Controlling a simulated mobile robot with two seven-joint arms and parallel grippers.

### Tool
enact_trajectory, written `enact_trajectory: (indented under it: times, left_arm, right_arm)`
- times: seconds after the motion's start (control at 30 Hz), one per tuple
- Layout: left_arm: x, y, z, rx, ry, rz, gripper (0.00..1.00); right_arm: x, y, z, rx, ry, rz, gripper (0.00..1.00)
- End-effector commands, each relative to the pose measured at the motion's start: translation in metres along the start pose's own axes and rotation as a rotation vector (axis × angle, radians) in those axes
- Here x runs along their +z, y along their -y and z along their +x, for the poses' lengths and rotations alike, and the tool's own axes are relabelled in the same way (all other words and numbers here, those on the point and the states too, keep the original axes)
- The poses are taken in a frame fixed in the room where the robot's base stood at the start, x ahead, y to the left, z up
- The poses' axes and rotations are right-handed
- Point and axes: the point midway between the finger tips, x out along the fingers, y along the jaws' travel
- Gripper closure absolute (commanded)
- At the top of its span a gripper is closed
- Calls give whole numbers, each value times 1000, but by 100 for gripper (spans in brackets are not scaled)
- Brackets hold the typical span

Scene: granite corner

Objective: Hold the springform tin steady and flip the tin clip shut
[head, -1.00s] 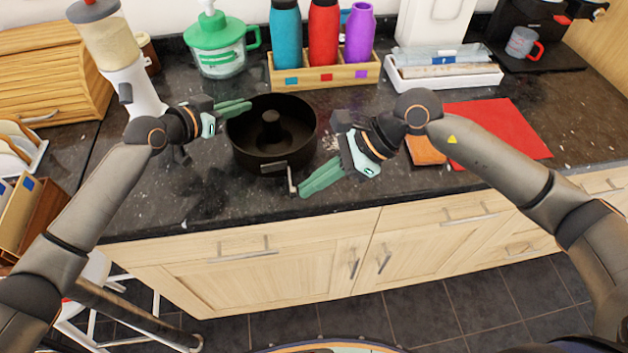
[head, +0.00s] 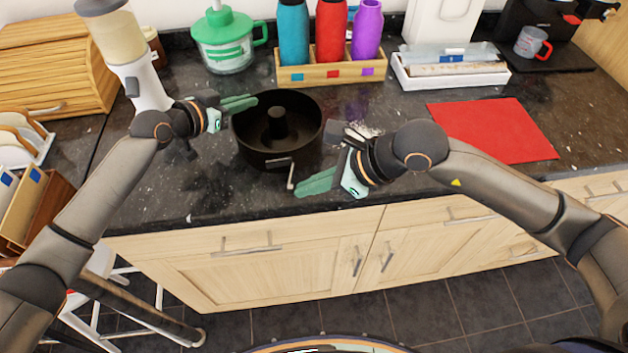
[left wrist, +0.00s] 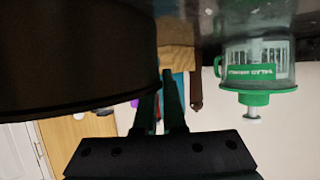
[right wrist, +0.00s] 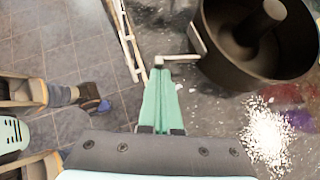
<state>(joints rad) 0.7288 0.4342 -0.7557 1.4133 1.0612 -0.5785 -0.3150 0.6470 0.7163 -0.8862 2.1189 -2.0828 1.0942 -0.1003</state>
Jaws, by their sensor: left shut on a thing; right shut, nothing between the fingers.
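The dark springform tin (head: 262,158), round with a centre tube, stands upright on the granite worktop. It also shows in the left wrist view (left wrist: 75,60) and the right wrist view (right wrist: 222,50). My left gripper (head: 250,102) is shut on the tin's rim at its left side. The tin clip (head: 291,177) is a pale metal lever at the tin's front right, sticking out from the wall. It also shows in the right wrist view (right wrist: 178,60). My right gripper (head: 300,188) is shut and empty, its tips close by the lever's free end; I cannot tell whether they touch.
A wooden rack (head: 330,74) with bottles and a green-lidded jug (head: 222,45) stand behind the tin. A red mat (head: 495,130) lies to the right. White crumbs (right wrist: 268,132) lie right of the tin. The worktop's front edge is close to my right gripper.

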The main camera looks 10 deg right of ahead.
Motion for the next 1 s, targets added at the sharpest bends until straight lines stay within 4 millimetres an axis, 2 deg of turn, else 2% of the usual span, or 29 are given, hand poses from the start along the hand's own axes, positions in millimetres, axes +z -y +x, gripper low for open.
enact_trajectory:
  times: [0.27,0.53,1.0]
  left_arm:
    - [0,0,0,1,1,-1,100]
    - [0,0,0,1,1,-1,100]
    - [1,0,0,1,1,-1,100]
  right_arm:
    - [10,-11,8,-56,9,62,100]
    - [22,-17,18,-216,12,224,100]
    - [43,-17,39,-222,10,228,100]
